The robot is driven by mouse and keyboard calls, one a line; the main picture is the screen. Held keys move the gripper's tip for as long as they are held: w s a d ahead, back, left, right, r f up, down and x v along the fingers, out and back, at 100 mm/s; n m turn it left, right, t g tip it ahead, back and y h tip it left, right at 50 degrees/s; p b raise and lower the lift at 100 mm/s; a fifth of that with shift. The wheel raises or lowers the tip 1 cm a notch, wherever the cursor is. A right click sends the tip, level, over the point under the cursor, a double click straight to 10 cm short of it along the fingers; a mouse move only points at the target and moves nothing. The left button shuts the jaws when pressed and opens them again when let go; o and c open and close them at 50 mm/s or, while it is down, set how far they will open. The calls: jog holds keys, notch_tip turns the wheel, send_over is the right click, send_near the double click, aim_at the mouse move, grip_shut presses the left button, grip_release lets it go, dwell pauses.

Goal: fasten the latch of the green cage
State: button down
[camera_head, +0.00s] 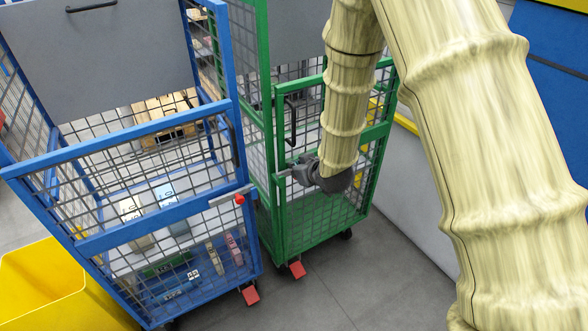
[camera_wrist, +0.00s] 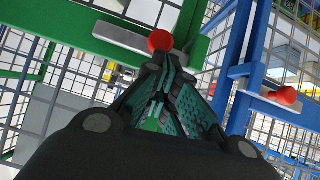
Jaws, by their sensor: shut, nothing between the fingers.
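The green cage (camera_head: 270,120) stands right of the blue cage, with its front gate in its frame. Its latch is a grey metal bar (camera_wrist: 122,38) with a red ball knob (camera_wrist: 160,41) in the wrist view. In the head view, part of a grey bar (camera_head: 284,172) shows at the gate's left post, and my gripper hides the knob. My gripper (camera_head: 301,168) is at that post, at latch height. In the wrist view my gripper (camera_wrist: 162,62) is shut and empty, with its fingertips just below the red knob. I cannot tell whether they touch it.
The blue cage (camera_head: 160,118) stands close on the left; its own latch has a red knob (camera_head: 239,199), also seen in the wrist view (camera_wrist: 286,96). A yellow bin (camera_head: 50,290) is at lower left. Grey floor (camera_head: 340,280) is free in front of the green cage.

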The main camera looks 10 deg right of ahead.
dwell(0.4)
jog(key=w+a+r+p+v, duration=0.1)
jog(key=r+v, duration=0.1)
jog(key=v, duration=1)
jog(key=shift+s+r, duration=0.25)
jog(key=shift+r, duration=0.05)
dwell(0.3)
